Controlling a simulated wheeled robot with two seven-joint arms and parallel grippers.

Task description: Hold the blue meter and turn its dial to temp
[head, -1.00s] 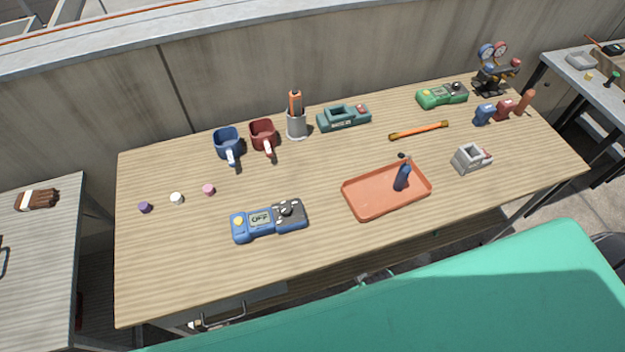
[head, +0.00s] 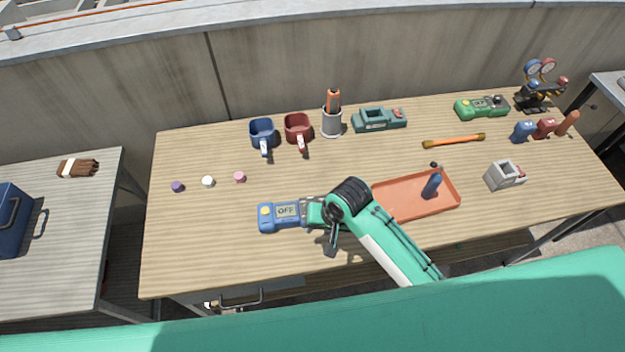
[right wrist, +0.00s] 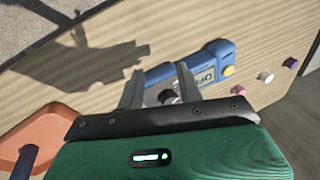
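The blue meter (head: 268,217) lies on the wooden table near its front edge, and its display (head: 287,211) reads OFF. It also shows in the right wrist view (right wrist: 217,52). My right gripper (head: 319,212) is over the meter's right end and hides the dial in the head view. In the right wrist view its fingers (right wrist: 158,72) are apart, and the dark dial (right wrist: 168,97) shows between them. I cannot tell whether the fingers touch the meter or the dial. My left gripper is not in view.
An orange tray (head: 385,211) with a dark blue bottle (head: 432,186) lies close to the right of my right gripper. Mugs (head: 262,133), a pen cup (head: 332,123) and a green meter (head: 482,107) stand farther back.

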